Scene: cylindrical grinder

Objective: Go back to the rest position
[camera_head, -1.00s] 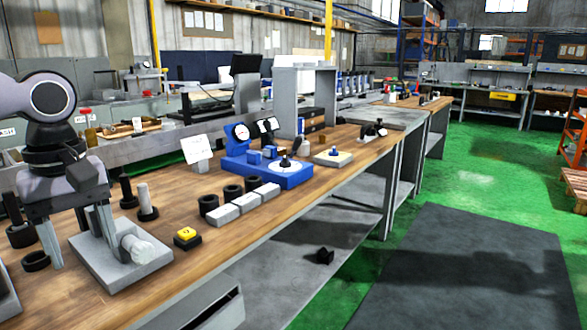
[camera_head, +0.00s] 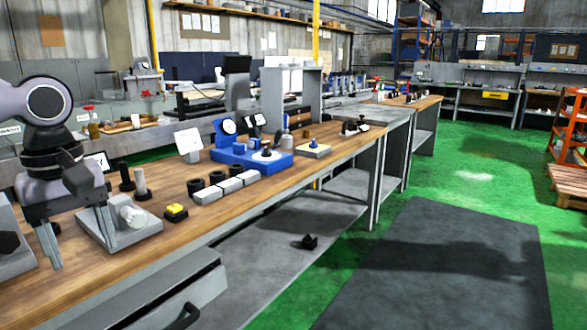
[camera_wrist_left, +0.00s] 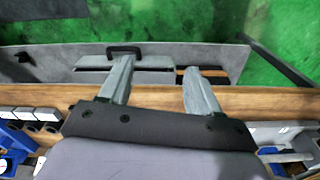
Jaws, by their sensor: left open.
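My left gripper (camera_head: 82,250) comes in from the left in the head view. Its two fingers are spread apart and point down over the front part of the wooden workbench (camera_head: 250,187), with nothing between them. In the left wrist view the gripper (camera_wrist_left: 153,85) is also open and empty, above the bench's front edge. A grey plate (camera_head: 143,236) with a pale cylindrical part (camera_head: 126,210) on it lies just right of the fingers. My right gripper does not show in either view.
A yellow-topped black block (camera_head: 176,212), several grey blocks (camera_head: 230,186) and a blue fixture (camera_head: 262,161) stand along the bench. A drawer with a black handle (camera_wrist_left: 124,50) sits below its front edge. Green floor (camera_head: 480,170) and a dark mat (camera_head: 440,265) are clear at right.

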